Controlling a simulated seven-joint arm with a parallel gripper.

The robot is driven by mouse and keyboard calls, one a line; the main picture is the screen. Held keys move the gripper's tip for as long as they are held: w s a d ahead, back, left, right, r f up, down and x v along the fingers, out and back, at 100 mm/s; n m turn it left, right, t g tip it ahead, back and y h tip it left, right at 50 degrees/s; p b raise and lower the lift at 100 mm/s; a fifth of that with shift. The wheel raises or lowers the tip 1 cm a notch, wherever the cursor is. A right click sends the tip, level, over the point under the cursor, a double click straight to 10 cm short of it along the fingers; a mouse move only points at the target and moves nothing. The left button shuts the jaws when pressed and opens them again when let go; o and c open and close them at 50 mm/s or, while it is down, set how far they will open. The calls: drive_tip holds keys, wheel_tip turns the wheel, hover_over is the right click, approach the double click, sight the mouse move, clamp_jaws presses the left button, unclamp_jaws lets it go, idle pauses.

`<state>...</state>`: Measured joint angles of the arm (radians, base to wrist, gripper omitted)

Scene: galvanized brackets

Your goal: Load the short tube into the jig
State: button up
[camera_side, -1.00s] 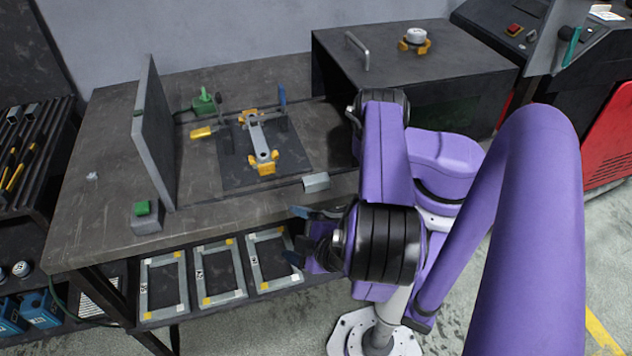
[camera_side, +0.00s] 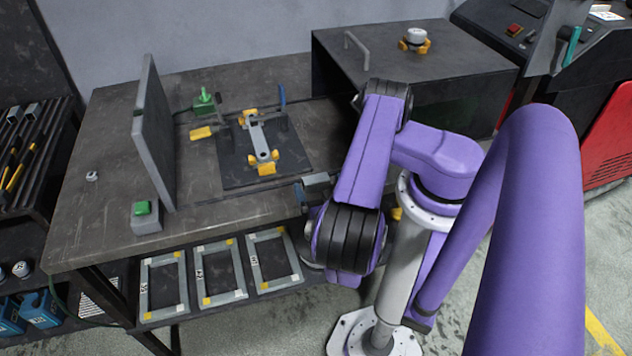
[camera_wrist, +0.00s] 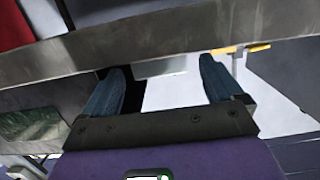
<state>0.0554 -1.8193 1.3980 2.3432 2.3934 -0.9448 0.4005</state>
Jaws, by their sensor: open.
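The short tube (camera_side: 316,180), a grey block-like piece, lies at the front edge of the bench. In the wrist view a pale tube face (camera_wrist: 162,67) shows between my blue fingers. My gripper (camera_wrist: 160,85) is open, its fingers apart on either side of the tube; whether they touch it I cannot tell. In the side view my gripper (camera_side: 312,190) is at the tube and mostly hidden by my wrist. The jig (camera_side: 235,176) is a dark plate behind and left of the tube, carrying a grey bracket (camera_side: 260,137) and yellow clamps (camera_side: 266,168).
A grey upright panel (camera_side: 153,140) stands left of the jig, with a green button box (camera_side: 145,215) before it. A dark cabinet (camera_side: 440,75) stands at the back right. Labelled frames (camera_side: 218,273) lie on the shelf below.

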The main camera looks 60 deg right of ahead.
sight(314, 176)
drive_tip(key=shift+x, duration=2.6)
drive_tip(key=c, duration=1.1)
